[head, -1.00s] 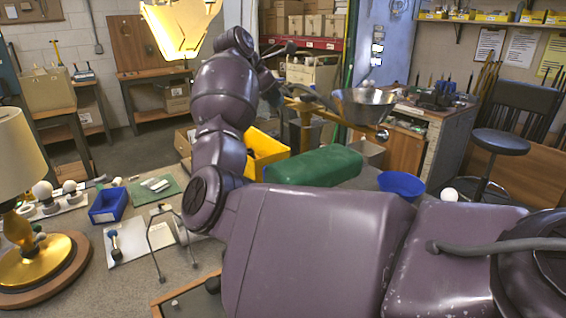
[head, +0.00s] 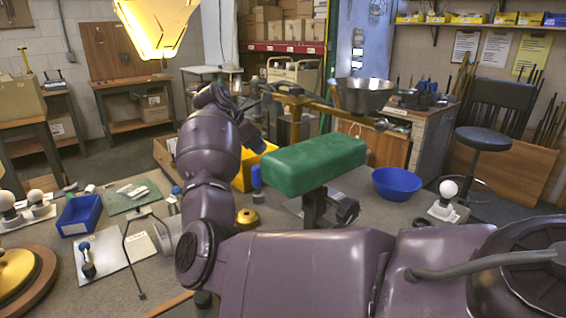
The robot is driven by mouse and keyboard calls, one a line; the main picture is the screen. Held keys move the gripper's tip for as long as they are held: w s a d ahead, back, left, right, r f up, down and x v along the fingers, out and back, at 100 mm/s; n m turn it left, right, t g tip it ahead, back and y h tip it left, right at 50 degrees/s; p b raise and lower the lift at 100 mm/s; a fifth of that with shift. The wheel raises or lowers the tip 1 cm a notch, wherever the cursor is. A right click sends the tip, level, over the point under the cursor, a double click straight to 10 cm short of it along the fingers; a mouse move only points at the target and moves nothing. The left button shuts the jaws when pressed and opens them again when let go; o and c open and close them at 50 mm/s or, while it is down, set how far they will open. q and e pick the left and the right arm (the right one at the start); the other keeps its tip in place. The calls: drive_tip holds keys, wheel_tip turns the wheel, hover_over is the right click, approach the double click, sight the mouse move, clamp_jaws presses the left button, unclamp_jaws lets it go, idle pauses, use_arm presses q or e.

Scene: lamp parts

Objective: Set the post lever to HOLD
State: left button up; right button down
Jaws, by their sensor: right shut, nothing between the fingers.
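A yellow post (head: 295,108) stands behind the green padded block, with a long bar (head: 325,103) across its top that slopes down to the right. This looks like the post lever; no HOLD marking is readable. My right arm reaches up from the lower right, and its dark gripper (head: 258,97) is beside the bar's left end. The gripper is shut and empty. It is small and partly hidden by my wrist, so I cannot tell whether it touches the bar. My left gripper is not in view.
The green padded block (head: 315,166) stands in front of the post. A metal bowl (head: 362,95) is behind the bar's right part. A blue bowl (head: 397,184) and a bulb (head: 448,190) are to the right. A blue bin (head: 79,215) and a lit lamp shade (head: 155,25) are left.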

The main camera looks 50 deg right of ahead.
drive_tip(key=d+r+b+x, duration=0.1)
drive_tip(key=d+x, duration=0.1)
drive_tip(key=x, duration=1.1)
drive_tip(key=shift+s+r, duration=0.3)
